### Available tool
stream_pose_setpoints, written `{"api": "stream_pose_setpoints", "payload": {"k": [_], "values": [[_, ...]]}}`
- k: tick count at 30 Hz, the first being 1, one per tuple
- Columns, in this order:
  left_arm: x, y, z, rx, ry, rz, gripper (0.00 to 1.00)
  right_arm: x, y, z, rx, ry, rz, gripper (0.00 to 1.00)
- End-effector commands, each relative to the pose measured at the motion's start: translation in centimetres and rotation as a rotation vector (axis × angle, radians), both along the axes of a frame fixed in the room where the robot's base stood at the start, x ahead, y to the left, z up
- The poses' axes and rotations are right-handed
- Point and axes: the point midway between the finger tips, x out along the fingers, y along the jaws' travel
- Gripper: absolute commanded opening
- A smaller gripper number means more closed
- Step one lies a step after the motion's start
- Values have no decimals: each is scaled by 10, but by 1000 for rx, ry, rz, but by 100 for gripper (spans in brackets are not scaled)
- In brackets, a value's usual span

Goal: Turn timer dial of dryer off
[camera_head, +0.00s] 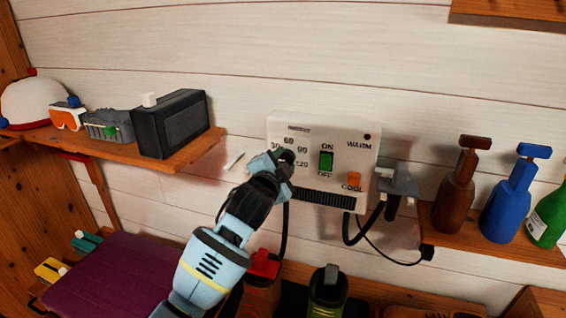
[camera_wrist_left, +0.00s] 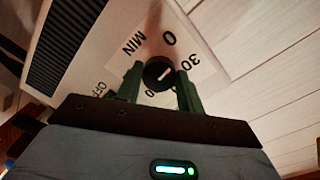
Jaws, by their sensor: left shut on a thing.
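A white dryer control box (camera_head: 345,165) is fixed to the wall. Its face has a minute scale around the timer dial, a green ON/OFF rocker switch (camera_head: 326,162) and an orange COOL button (camera_head: 354,180). My left gripper (camera_head: 280,158) is at the box's left part and hides the dial in the head view. In the left wrist view the round black dial (camera_wrist_left: 157,74) sits between the green fingers of this gripper (camera_wrist_left: 158,80), which is shut on it. A short white line marks the dial; 0, 30 and MIN print shows around it. My right gripper is not in view.
A grey hand-piece (camera_head: 400,180) hangs right of the box, with a black cord below. A shelf at left (camera_head: 185,152) holds a black box (camera_head: 172,124). Bottles, including a blue one (camera_head: 510,203), stand at right. Boots (camera_head: 327,292) stand below the box.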

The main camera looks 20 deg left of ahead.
Motion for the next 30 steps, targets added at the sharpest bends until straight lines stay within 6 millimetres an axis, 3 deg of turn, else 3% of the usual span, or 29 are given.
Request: {"api": "stream_pose_setpoints", "payload": {"k": [15, 30], "values": [[0, 0, -2, -347, 13, 1, 15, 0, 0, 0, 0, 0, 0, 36], [0, 0, -2, -416, 15, -1, 15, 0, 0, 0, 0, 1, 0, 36]]}}
